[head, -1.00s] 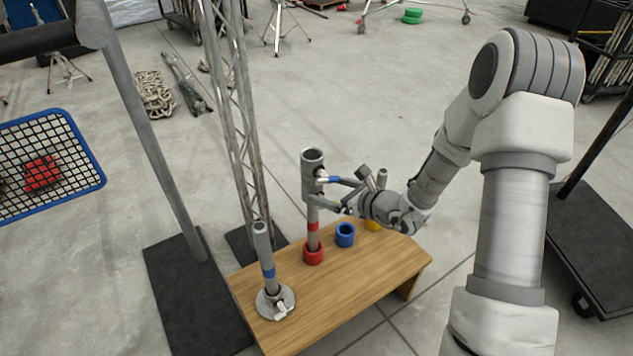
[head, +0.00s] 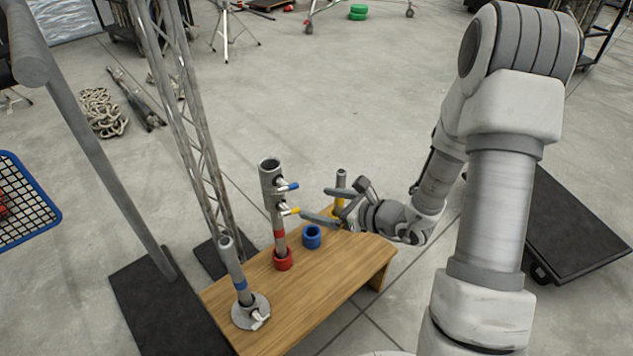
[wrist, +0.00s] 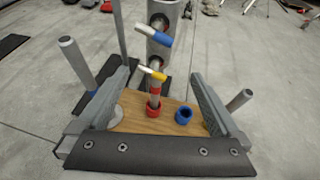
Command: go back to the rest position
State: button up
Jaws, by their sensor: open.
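My gripper (head: 318,204) is open and empty, to the right of the upright grey post (head: 271,183) and apart from it. The post has a red band and stands in a red ring (head: 283,259) on the wooden bench. A blue-tipped handle (head: 290,186) and a yellow-tipped handle (head: 290,211) stick out of its upper part. In the wrist view the post (wrist: 162,40) and both handles show ahead, between my two spread fingers (wrist: 155,105). My arm reaches in from the right in the head view.
The wooden bench (head: 325,284) also carries an empty blue ring (head: 312,237), a yellow-banded post (head: 340,182) beside my gripper, and a blue-banded post on a round base (head: 250,312). A lattice truss (head: 185,120) rises behind. A dark cart (head: 575,225) stands right. Open floor lies beyond the bench.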

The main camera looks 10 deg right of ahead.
jog(key=s+a+r+n+g+y, duration=0.2)
jog(key=s+a+r+n+g, duration=0.45)
jog(key=s+r+n, duration=0.35)
jog(key=s+d+r+n+h, duration=0.5)
jog(key=s+r+n+h, duration=0.2)
jog(key=s+n, duration=0.45)
jog(key=d+r+n+t+h, duration=0.3)
jog(key=d+r+n+h, duration=0.15)
jog(key=d+n, duration=0.2)
notch_tip(320, 180, up, 22)
jog(key=m+p, duration=0.1)
jog(key=p, duration=2)
jog(key=shift+s, duration=0.3)
jog(key=shift+g, duration=0.25)
